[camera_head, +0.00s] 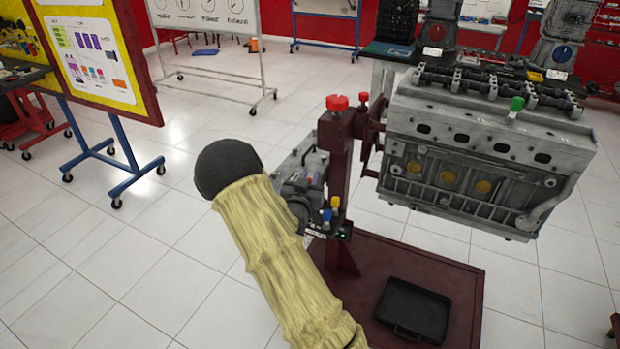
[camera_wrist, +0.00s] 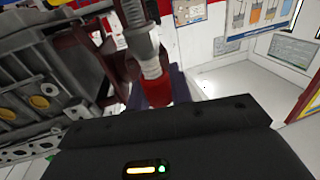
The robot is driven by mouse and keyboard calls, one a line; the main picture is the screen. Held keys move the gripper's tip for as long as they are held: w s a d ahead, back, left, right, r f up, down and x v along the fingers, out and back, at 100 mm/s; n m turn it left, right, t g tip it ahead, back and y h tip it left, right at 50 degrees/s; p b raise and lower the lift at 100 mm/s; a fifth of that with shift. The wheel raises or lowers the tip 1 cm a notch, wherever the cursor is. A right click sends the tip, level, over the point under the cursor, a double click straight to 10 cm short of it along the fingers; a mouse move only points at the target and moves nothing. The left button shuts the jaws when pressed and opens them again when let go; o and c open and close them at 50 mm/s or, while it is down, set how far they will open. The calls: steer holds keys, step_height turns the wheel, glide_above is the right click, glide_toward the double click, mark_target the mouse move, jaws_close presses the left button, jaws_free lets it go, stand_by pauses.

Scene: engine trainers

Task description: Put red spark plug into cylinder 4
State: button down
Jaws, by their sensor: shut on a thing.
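The red spark plug (camera_wrist: 158,92) is in the wrist view, with its red end toward my wrist and its pale metal body and threaded part pointing away. My gripper (camera_wrist: 151,68) is shut on it; its fingers are hardly visible. The head view does not clearly show the plug. The grey engine block (camera_head: 480,160) hangs on a dark red stand (camera_head: 340,190) to the right of my arm. A green plug (camera_head: 516,106) stands upright in its top near the right end. No cylinder number is readable. In the wrist view the engine (camera_wrist: 40,85) is at left.
A blue plug (camera_head: 327,217) and a yellow plug (camera_head: 335,203) stand on the stand beside my arm. A red knob (camera_head: 337,102) tops the post. A black tray (camera_head: 412,310) lies on the stand's base. Open tiled floor lies left, before a yellow display board (camera_head: 95,50).

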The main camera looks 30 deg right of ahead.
steer(key=s+a+f+n+t+y, duration=0.1)
steer(key=s+a+f+n+y, duration=0.1)
steer(key=a+f, duration=0.3)
steer(key=s+a+f+n+t+y, duration=0.2)
steer(key=s+a+f+y, duration=0.2)
steer(key=a, duration=0.9)
steer(key=shift+s+a+f+n+t+y, duration=0.2)
steer(key=shift+s+f+n+t+y, duration=0.1)
steer(key=shift+s+f+n, duration=0.15)
